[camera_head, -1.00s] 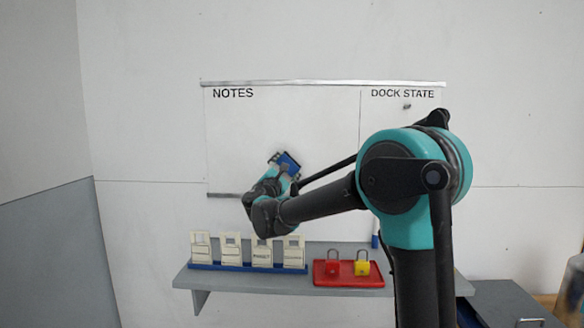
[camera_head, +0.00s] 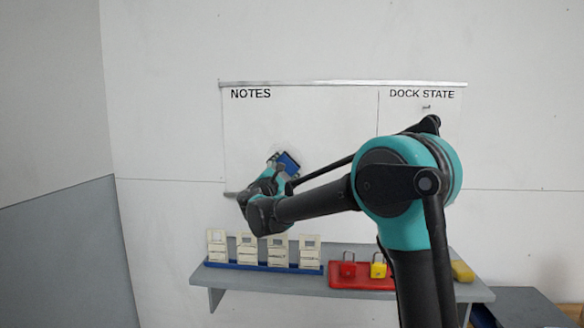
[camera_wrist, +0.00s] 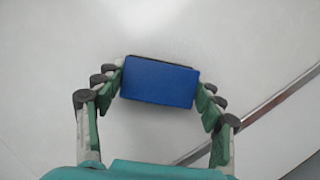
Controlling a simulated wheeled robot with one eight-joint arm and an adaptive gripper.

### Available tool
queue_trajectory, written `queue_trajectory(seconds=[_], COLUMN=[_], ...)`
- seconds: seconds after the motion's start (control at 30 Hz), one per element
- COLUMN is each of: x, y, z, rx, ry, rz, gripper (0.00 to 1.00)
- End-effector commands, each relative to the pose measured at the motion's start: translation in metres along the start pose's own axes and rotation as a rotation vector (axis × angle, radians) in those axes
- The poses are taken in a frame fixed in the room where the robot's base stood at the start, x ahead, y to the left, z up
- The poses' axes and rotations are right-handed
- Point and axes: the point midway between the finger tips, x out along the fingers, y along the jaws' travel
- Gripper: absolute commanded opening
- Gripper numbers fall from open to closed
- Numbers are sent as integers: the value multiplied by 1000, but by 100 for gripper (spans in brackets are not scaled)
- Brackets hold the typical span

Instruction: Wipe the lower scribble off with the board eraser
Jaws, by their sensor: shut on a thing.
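The board eraser (camera_wrist: 160,82), a blue block with a dark edge, sits between the fingers of my gripper (camera_wrist: 159,80) in the wrist view. My gripper is shut on it. In the head view the eraser (camera_head: 287,162) is at the lower middle of the NOTES part of the whiteboard (camera_head: 250,130), seemingly against its face; exact contact cannot be told. A faint grey smudge shows around its upper edge. No clear scribble is visible; any marks behind the eraser or my arm are hidden.
A grey shelf (camera_head: 300,283) below carries a blue rack (camera_head: 240,266) of pale tags and a red tray (camera_head: 345,283) with red and yellow padlocks. A yellow object (camera_head: 462,271) lies at its right. A small dark mark (camera_head: 426,107) is under DOCK STATE.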

Motion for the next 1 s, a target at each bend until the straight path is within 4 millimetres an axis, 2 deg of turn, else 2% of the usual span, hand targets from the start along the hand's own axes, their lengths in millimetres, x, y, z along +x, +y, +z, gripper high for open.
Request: queue_trajectory(seconds=[0.37,1.0], x=[-4,-54], y=[0,0], z=[2,23], rx=[0,1], ry=[-1,-1], rz=[0,0], gripper=[45,45])
